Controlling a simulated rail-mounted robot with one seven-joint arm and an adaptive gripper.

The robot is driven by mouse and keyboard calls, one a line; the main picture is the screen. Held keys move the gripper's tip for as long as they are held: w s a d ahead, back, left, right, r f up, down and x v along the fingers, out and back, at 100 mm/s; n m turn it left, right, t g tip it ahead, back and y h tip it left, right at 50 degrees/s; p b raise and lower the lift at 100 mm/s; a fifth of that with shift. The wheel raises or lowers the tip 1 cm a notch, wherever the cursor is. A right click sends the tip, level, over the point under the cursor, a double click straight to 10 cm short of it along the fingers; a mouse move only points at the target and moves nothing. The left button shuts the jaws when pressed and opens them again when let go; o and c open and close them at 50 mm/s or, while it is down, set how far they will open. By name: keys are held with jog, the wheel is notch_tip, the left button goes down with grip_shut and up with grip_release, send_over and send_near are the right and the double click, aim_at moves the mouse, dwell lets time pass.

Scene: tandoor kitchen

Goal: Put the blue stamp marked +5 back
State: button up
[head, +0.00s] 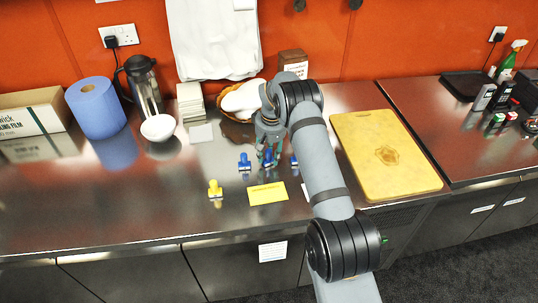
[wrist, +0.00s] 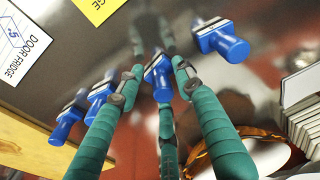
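Several blue stamps are on the steel counter; no +5 marking is legible on any of them. In the wrist view one blue stamp (wrist: 158,78) is between the green fingers of my gripper (wrist: 157,68), with narrow gaps on both sides. My gripper looks open around it. Another blue stamp (wrist: 226,44) lies to the right, and two more blue stamps (wrist: 68,118) (wrist: 101,92) are to the left, the nearer partly behind a finger. In the head view my gripper (head: 268,158) points down between a blue stamp (head: 244,162) and another blue stamp (head: 294,160).
A white card reading DOOR FRIDGE (wrist: 22,45) lies by a yellow card (wrist: 98,8). A yellow stamp (head: 215,189) stands front left. A bread basket (head: 228,116) and white stack (head: 191,103) are behind; a yellow board (head: 385,170) is right. The front left counter is clear.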

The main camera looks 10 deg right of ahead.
aim_at(271, 161)
jog(key=shift+s+p, duration=0.1)
jog(key=shift+p, duration=0.25)
dwell(0.3)
jog(key=r+b, duration=0.1)
jog(key=r, duration=0.2)
jog(key=r+b, duration=0.1)
jog(key=r, duration=0.3)
jog(key=r+b, duration=0.1)
jog(key=r, duration=0.2)
jog(key=shift+s+d+r+b, duration=0.2)
jog(key=shift+d+b, duration=0.1)
jog(key=shift+d, duration=0.05)
